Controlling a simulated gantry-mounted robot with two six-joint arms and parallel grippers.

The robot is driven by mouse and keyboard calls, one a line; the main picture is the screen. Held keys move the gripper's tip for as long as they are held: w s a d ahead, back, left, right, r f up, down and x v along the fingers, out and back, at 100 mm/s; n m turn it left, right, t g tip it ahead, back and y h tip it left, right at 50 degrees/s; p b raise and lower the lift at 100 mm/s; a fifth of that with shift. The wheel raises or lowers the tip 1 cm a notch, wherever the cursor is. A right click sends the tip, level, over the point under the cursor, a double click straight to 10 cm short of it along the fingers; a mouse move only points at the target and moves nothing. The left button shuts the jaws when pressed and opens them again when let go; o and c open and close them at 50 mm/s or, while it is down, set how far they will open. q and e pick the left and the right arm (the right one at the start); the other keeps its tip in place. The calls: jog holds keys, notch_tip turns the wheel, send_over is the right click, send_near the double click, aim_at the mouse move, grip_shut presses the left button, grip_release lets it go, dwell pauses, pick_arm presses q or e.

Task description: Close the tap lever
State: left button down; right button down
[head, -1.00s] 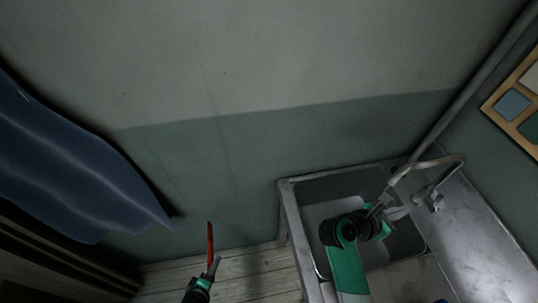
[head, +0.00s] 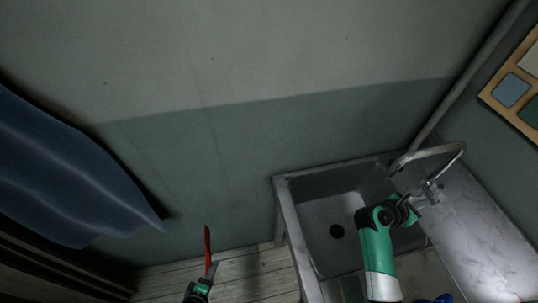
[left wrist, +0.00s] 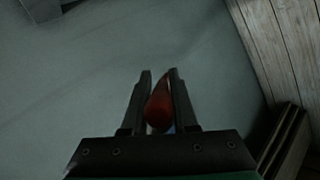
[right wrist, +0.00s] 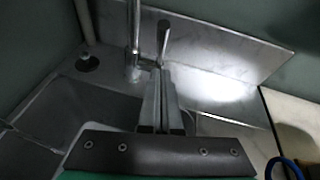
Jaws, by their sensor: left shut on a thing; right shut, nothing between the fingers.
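The metal tap (head: 458,158) stands at the back right of the sink, its curved spout reaching left over the basin. Its lever (head: 432,188) is beside the tap base; in the right wrist view the lever (right wrist: 164,38) appears as a thin upright rod right of the tap post (right wrist: 133,40). My right gripper (head: 417,200) is shut and empty, close to the lever; its fingertips (right wrist: 159,72) point at the lever's foot. I cannot tell whether they touch. My left gripper (head: 211,268) is shut on a slim red object (head: 208,243), also seen in the left wrist view (left wrist: 159,103).
The sink basin (head: 335,207) has a dark drain and lies left of the tap. A bare metal counter (head: 480,220) is to the right. A blue cloth (head: 70,170) hangs at far left. A blue-handled thing (right wrist: 285,167) lies on the pale surface. A pipe (head: 470,75) runs up the wall corner.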

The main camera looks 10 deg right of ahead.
aim_at(441, 190)
pick_arm(q)
jog(key=shift+r, duration=0.1)
pick_arm(e)
jog(key=shift+w+d+r, duration=0.2)
jog(key=shift+d+r, duration=0.15)
jog(key=shift+d, duration=0.25)
jog(key=shift+w+d+r, duration=0.2)
jog(key=shift+d+r, duration=0.15)
jog(key=shift+d, duration=0.25)
pick_arm(q)
jog(key=shift+r, duration=0.25)
pick_arm(e)
jog(key=shift+d+r, duration=0.2)
jog(key=shift+r, duration=0.1)
pick_arm(q)
jog(key=shift+r+p, duration=0.5)
jog(key=shift+p, duration=0.25)
pick_arm(e)
jog(key=shift+d+r, duration=0.7)
jog(key=shift+d, duration=0.15)
pick_arm(q)
jog(key=shift+a, duration=0.15)
pick_arm(e)
jog(key=shift+f, duration=0.1)
pick_arm(q)
jog(key=shift+f, duration=0.1)
